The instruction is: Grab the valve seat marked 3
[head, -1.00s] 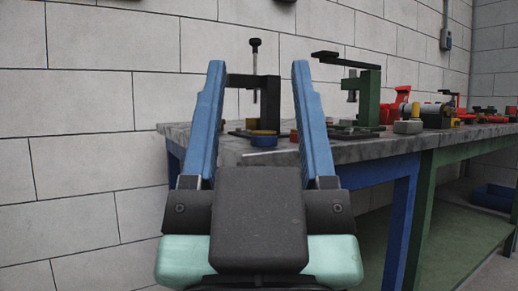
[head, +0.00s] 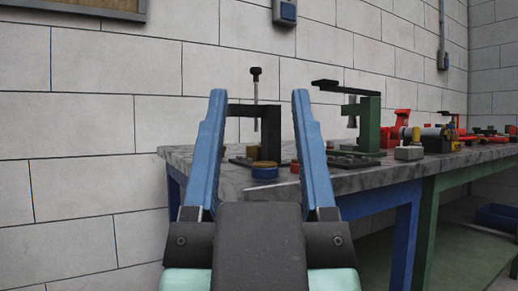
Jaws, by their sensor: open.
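My gripper (head: 259,95) is open and empty, its two blue fingers pointing up in the picture. Between the fingers, the bench (head: 236,190) shows beyond with a small round piece, blue below and yellow-brown on top (head: 265,171). A small red piece (head: 295,166) sits just right of it, partly behind the right finger. No number can be read on any piece, so I cannot tell which is the valve seat marked 3. The gripper is apart from these pieces.
A black press frame (head: 256,112) with a vertical screw stands behind the round piece. A green press (head: 366,125) stands to its right. A pale block (head: 409,152) and red parts (head: 402,124) lie further right. A tiled wall backs the bench.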

